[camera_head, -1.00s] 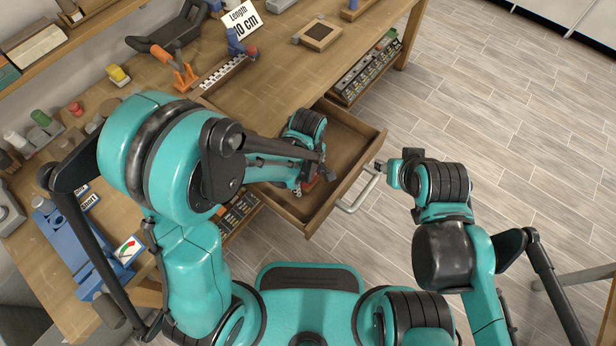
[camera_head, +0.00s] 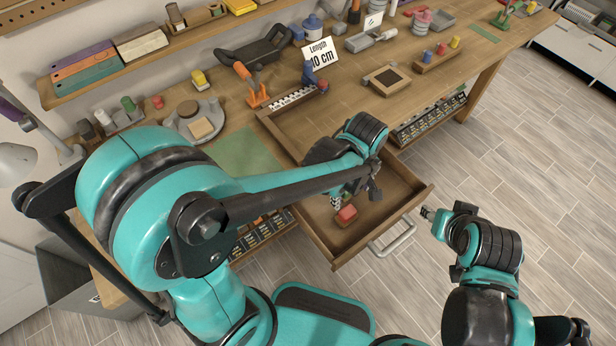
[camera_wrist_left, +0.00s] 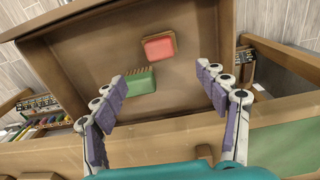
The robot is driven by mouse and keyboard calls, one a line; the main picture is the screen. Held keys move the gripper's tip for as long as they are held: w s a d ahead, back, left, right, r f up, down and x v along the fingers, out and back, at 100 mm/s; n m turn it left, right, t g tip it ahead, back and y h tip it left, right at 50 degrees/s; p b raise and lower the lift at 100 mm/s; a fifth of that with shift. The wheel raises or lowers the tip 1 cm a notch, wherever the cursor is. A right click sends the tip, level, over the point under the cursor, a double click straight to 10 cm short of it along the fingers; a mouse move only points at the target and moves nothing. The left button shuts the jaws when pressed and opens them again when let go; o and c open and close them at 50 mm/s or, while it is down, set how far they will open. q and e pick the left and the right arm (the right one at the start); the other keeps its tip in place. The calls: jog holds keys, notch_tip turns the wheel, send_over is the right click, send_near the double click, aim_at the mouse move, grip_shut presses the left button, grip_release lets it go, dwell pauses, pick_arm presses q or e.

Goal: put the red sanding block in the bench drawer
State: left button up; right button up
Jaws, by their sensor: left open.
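The red sanding block (camera_head: 346,215) lies on the floor of the open bench drawer (camera_head: 416,205), towards its front. It also shows in the left wrist view (camera_wrist_left: 158,47), apart from a green brush-like block (camera_wrist_left: 140,82) with tan bristles. My left gripper (camera_wrist_left: 163,84) is open and empty above the drawer, its purple-padded fingers apart and touching neither block. In the head view my left forearm and wrist hide part of the drawer and most of that gripper. My right gripper (camera_head: 428,213) is outside the drawer, beside its handle; its finger opening cannot be made out.
The drawer handle (camera_head: 392,238) faces the free floor. The workbench top (camera_head: 340,105) carries a sign (camera_head: 320,55), an orange-handled clamp (camera_head: 250,85), a framed sanding pad (camera_head: 387,79) and several small items. Trays of small parts (camera_head: 432,118) sit under the bench edge.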

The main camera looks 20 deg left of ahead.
pick_arm(q)
jog(key=s+a+r+m+t, duration=0.2)
jog(key=a+r+m, duration=0.3)
jog(key=a, duration=0.3)
jog(key=s+a+r+m+t, duration=0.3)
jog(key=a+r+m+t, duration=0.2)
jog(key=a, duration=0.3)
jog(key=shift+s, duration=0.1)
dwell(0.5)
